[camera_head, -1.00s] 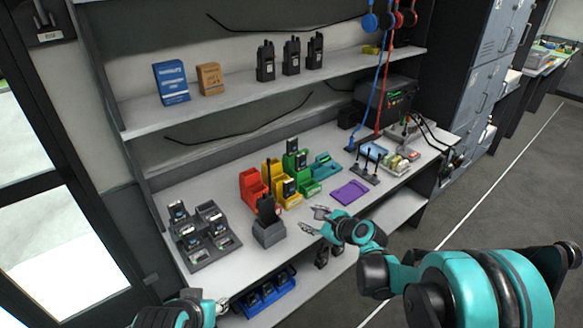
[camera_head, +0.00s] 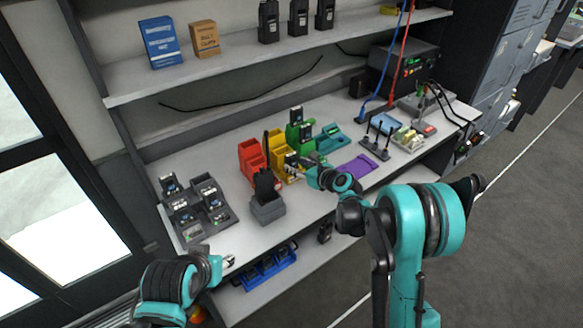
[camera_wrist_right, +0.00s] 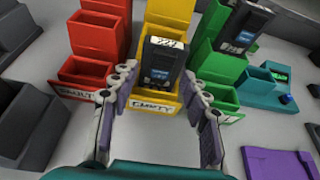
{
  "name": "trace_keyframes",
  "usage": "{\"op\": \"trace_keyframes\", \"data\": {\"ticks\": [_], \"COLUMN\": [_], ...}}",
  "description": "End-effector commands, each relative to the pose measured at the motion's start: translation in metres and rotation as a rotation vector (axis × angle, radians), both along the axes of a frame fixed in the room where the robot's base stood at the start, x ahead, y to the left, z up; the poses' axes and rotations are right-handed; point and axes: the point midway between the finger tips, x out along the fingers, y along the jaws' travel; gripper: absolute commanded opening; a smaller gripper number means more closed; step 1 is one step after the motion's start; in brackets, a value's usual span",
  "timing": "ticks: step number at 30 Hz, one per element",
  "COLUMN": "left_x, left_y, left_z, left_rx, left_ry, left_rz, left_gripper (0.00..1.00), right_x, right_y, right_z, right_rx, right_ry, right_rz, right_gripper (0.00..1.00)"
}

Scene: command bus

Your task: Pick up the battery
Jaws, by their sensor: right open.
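A dark battery (camera_wrist_right: 160,62) with a white numbered label stands in the front compartment of the yellow bin (camera_wrist_right: 148,102) marked EMPTY. It also shows, partly hidden, in the head view (camera_head: 291,158). My right gripper (camera_wrist_right: 159,78) is open, its two fingers apart on either side of the yellow bin's front, the tips near the battery. I cannot tell if they touch it. In the head view the right gripper (camera_head: 301,168) reaches in over the shelf. My left gripper (camera_head: 224,262) is low at the shelf's front edge; its jaws are too small to read.
A red bin (camera_wrist_right: 92,72) stands left of the yellow one. A green bin (camera_wrist_right: 220,78) holding another battery (camera_wrist_right: 243,25) stands right. A radio in a dark holder (camera_head: 267,208), a multi-slot charger (camera_head: 197,208) and a purple tray (camera_head: 357,167) are nearby.

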Motion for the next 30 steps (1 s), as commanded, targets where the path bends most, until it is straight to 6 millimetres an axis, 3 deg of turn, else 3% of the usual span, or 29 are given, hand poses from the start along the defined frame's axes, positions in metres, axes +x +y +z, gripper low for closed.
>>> {"op": "trace_keyframes", "data": {"ticks": [7,12,13,24,30], "left_x": [0.0,0.0,0.0,0.0,0.0], "left_y": [0.0,0.0,0.0,0.0,0.0], "left_z": [0.0,0.0,0.0,0.001,0.011], "left_rx": [0.0,0.0,0.0,0.0,0.0], "left_ry": [0.0,0.0,0.0,0.0,0.0], "left_rz": [0.0,0.0,0.0,0.0,0.0], "left_gripper": [0.4,0.4,0.4,0.4,0.4], "right_x": [0.002,0.001,0.001,0.001,0.002], "right_y": [0.001,0.001,0.001,0.001,0.001], "right_z": [0.0,0.0,0.0,0.002,0.02], "right_rx": [-0.001,-0.001,-0.001,-0.001,-0.001], "right_ry": [-0.001,-0.001,-0.001,-0.001,-0.001], "right_rz": [0.0,0.0,0.0,0.0,0.0], "right_gripper": [0.47,0.02,0.0,0.0,0.0]}}
